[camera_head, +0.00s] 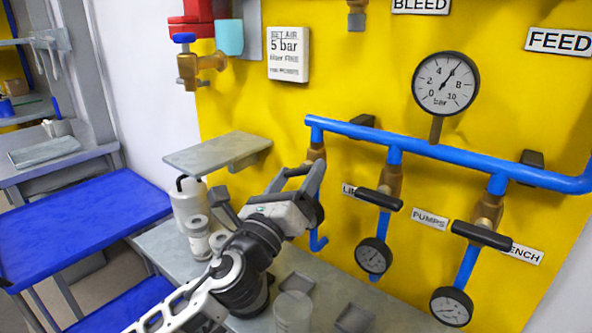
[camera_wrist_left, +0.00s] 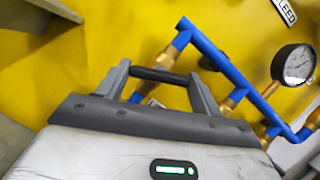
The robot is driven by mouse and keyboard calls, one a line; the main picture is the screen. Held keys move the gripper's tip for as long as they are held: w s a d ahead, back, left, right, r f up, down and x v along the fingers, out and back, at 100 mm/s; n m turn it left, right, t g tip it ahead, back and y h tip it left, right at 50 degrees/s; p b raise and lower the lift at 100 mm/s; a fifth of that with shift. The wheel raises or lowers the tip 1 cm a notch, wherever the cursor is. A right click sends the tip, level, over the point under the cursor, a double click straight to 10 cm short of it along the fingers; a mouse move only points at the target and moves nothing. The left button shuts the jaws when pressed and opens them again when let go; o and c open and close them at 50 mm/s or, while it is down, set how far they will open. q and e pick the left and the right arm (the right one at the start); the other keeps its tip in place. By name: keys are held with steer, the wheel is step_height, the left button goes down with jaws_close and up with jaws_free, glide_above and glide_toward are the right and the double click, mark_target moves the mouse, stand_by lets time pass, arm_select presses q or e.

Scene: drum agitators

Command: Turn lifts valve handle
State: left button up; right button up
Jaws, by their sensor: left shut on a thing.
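The lifts valve is the leftmost brass valve (camera_head: 316,152) under the blue pipe, left of a label (camera_head: 349,189) of which only "LI" shows. My left gripper (camera_head: 297,176) is at this valve, shut on its dark handle. In the left wrist view the handle (camera_wrist_left: 160,76) lies crosswise between the two fingers, touching or nearly touching both. My gripper and arm hide much of the valve and handle in the head view. My right gripper is not in view.
Two more valves have dark handles, one at the pumps label (camera_head: 379,199) and one farther right (camera_head: 482,234). A large gauge (camera_head: 445,84) stands above the blue pipe (camera_head: 440,150). A grey shelf (camera_head: 215,150), white bottle (camera_head: 187,203) and jars are left of my arm.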

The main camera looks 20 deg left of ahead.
arm_select(q)
steer(key=n+y+p, duration=0.1)
steer(key=n, duration=0.2)
steer(key=n+g+y, duration=0.1)
steer(key=n+y, duration=0.1)
steer(key=n, duration=0.2)
steer(key=shift+d+r+p, duration=0.15)
steer(key=shift+r+p, duration=0.05)
steer(key=shift+p, duration=0.15)
steer(key=n+g+y, duration=0.1)
steer(key=n, duration=0.3)
steer(key=shift+r+n+g, duration=0.1)
steer(key=shift+n+g, duration=0.8)
steer(key=shift+n, duration=0.9)
steer(key=o, duration=1)
steer(key=shift+s, duration=0.1)
steer(key=s+b, duration=0.1)
steer(key=s, duration=0.6)
steer(key=shift+s+d, duration=0.15)
steer(key=shift+s, duration=0.05)
